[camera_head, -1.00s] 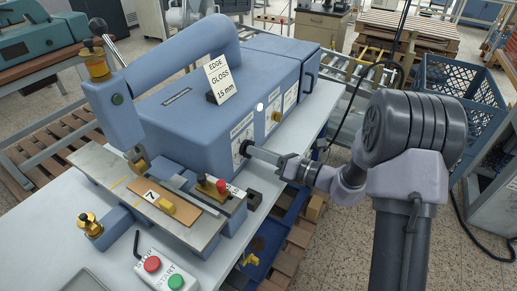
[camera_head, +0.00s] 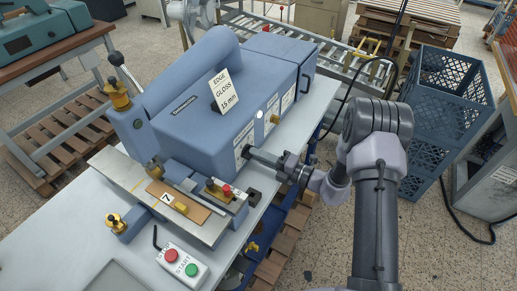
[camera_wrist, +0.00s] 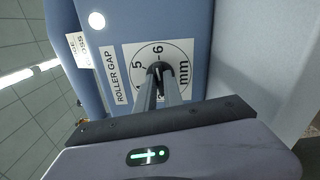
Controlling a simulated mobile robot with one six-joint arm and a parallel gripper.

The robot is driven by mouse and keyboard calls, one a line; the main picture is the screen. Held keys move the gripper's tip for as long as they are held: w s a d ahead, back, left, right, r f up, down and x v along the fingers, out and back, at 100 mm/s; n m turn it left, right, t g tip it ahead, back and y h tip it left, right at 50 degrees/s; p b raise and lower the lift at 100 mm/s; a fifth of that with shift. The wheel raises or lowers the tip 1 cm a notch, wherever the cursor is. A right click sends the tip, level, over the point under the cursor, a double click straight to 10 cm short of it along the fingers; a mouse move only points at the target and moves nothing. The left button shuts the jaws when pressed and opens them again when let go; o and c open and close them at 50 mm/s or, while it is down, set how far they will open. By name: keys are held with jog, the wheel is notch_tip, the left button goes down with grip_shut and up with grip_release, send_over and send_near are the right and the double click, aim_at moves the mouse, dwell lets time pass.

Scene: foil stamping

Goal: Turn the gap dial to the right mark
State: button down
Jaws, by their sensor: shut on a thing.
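The gap dial (camera_wrist: 160,67) is a dark knob on a white round scale on the blue machine's side, beside a "ROLLER GAP" label (camera_wrist: 112,75). In the wrist view the scale shows 5, 6 and "mm"; the fingers hide part of it, and I cannot read the dial's exact setting. My gripper (camera_wrist: 159,76) is shut on the dial, its two fingers reaching straight to it. In the head view my gripper (camera_head: 250,153) meets the machine's side, and the dial is mostly hidden there. A white card (camera_head: 222,91) on the machine reads "EDGE GLOSS 15 mm".
The blue stamping machine (camera_head: 190,125) stands on a pale table (camera_head: 75,235). A box with red and green buttons (camera_head: 182,265) sits at the front. Blue crates (camera_head: 440,110) stand behind my arm at right. Open floor (camera_head: 440,255) lies at lower right.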

jog(key=shift+m+p, duration=0.5)
jog(key=shift+m, duration=0.5)
jog(key=c, duration=1.5)
grip_release()
jog(key=shift+o, duration=0.2)
jog(key=p+v, duration=0.2)
jog(key=v, duration=1.5)
jog(key=shift+d, duration=0.2)
jog(key=shift+s, duration=0.15)
